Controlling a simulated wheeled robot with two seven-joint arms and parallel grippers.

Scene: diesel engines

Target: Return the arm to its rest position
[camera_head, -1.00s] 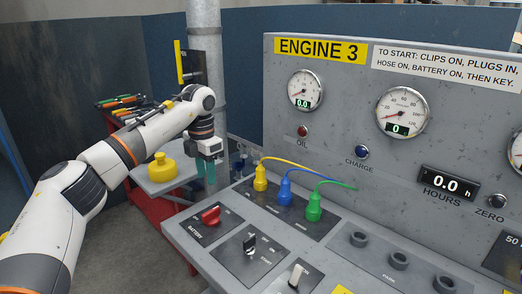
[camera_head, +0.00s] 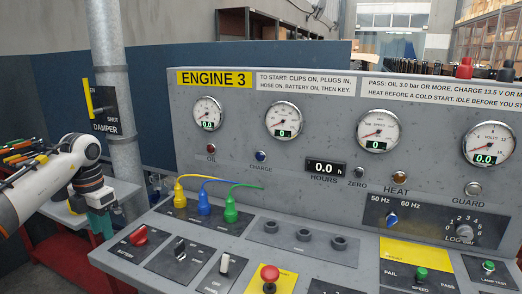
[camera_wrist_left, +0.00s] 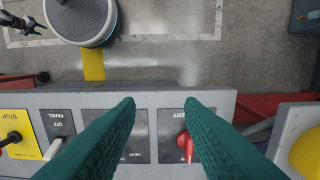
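My left gripper (camera_head: 102,222) hangs with its teal fingers down, off the left edge of the engine panel's console (camera_head: 110,255), near the red battery switch (camera_head: 138,236). In the left wrist view the two fingers (camera_wrist_left: 160,103) stand apart with nothing between them. The console edge and the red switch (camera_wrist_left: 186,143) show beyond and below them. The left arm comes in bent from the left edge of the head view.
Yellow, blue and green plugs (camera_head: 203,204) stand on the console, which also bears a key switch (camera_head: 180,247) and a red button (camera_head: 269,275). A damper lever (camera_head: 88,97) is on the pipe (camera_head: 112,130). A red tool cart (camera_head: 65,252) stands behind my left arm.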

